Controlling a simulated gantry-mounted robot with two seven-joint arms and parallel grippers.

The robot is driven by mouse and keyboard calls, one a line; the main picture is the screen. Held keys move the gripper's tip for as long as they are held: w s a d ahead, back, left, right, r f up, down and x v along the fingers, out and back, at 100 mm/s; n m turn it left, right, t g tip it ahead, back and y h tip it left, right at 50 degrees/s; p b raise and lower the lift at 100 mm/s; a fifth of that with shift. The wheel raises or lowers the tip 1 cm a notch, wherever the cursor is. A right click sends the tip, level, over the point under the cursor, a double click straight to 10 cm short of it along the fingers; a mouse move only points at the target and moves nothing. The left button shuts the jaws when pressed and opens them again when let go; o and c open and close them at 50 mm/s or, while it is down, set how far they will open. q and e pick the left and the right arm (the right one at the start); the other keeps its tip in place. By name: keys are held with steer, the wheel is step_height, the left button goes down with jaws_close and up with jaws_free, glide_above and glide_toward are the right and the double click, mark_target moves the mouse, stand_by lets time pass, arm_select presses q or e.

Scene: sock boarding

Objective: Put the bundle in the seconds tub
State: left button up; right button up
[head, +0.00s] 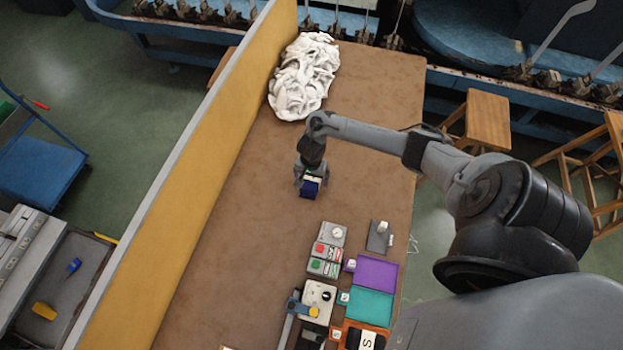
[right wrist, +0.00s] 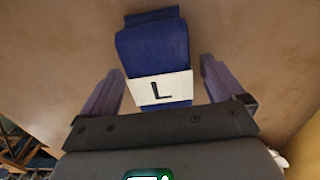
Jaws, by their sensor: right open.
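The bundle (head: 310,189) is a folded navy blue sock bundle on the brown table. It also shows in the right wrist view (right wrist: 152,45), where its white band reads "L". My right gripper (head: 309,178) is open over it. In the right wrist view the two fingers (right wrist: 162,64) stand on either side of the bundle, with a gap on both sides. No tub is clearly marked as the seconds tub. My left gripper is not in view.
A purple tray (head: 377,272), a teal tray (head: 370,304) and an orange tray (head: 383,332) line the table's right side. Control boxes (head: 325,260) stand beside them. A white cloth heap (head: 304,76) lies at the far end. A yellow partition (head: 195,165) borders the left.

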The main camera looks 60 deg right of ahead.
mark_target(310, 178)
step_height(310, 178, up, 10)
steer(key=p, duration=0.3)
steer(key=shift+f, duration=0.2)
steer(key=shift+w+a, duration=0.1)
steer(key=shift+a, duration=0.15)
steer(key=a+r+n+t, duration=0.2)
steer(key=a+n+t, duration=0.3)
steer(key=a+n, duration=1.05)
steer(key=s+a+r+n, duration=0.1)
steer(key=s+a+r, duration=0.2)
steer(key=s+r, duration=0.2)
steer(key=s+a+r+g, duration=0.1)
steer(key=s+a+r, duration=0.2)
steer(key=s+r, duration=0.2)
steer(key=shift+s+a+r+n, duration=0.15)
steer(key=shift+s+a+n, duration=0.2)
steer(key=shift+s, duration=0.9)
steer(key=shift+w, duration=0.1)
